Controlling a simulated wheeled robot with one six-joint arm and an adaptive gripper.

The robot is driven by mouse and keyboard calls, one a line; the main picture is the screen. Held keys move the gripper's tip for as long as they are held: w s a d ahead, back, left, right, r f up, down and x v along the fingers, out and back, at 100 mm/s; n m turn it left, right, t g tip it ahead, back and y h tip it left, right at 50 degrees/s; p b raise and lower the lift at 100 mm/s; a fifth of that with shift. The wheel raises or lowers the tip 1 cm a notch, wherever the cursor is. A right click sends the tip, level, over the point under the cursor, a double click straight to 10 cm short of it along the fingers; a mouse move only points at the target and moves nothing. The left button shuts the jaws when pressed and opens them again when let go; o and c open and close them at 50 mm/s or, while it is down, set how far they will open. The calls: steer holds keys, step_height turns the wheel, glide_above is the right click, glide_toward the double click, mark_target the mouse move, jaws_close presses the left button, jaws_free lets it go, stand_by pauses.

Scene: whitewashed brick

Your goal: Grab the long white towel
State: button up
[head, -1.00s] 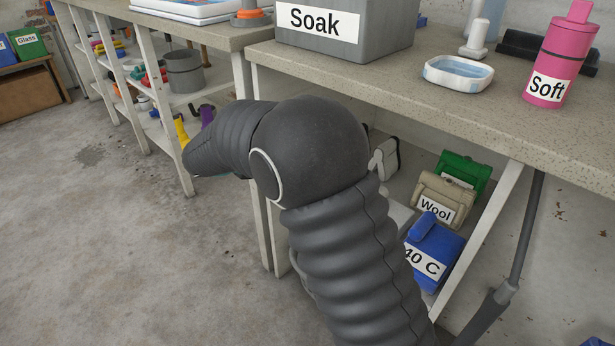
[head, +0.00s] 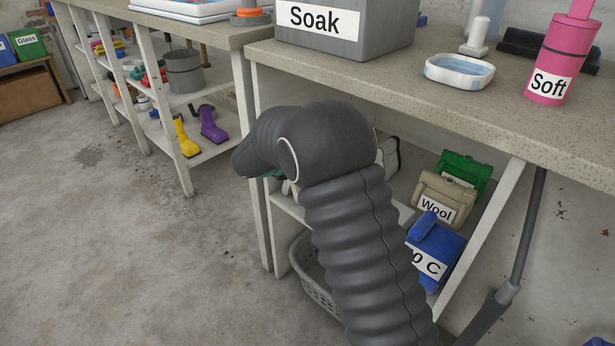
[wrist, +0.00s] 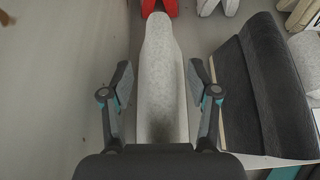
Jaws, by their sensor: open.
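A long, pale, rounded roll with a fleecy surface, which looks like the long white towel (wrist: 160,50), runs lengthwise up the middle of the wrist view. My gripper (wrist: 160,78) is open, with one finger on each side of it. Gaps show between the roll and both fingers in this view; I cannot tell the height between them. A dark shadow lies on the roll's near part, and its near end is hidden behind my gripper. In the head view my arm hides the towel and most of my gripper.
A dark grey folded cloth (wrist: 270,85) lies close to the right of my gripper. Red (wrist: 160,6) and whitish things lie beyond the towel. In the head view the worktop (head: 400,105) overhangs the shelf, with blue (head: 436,250) and beige (head: 442,200) bundles and a basket (head: 312,275) below.

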steer(key=shift+w+d+f, duration=0.1)
steer(key=shift+d, duration=0.05)
jaws_close()
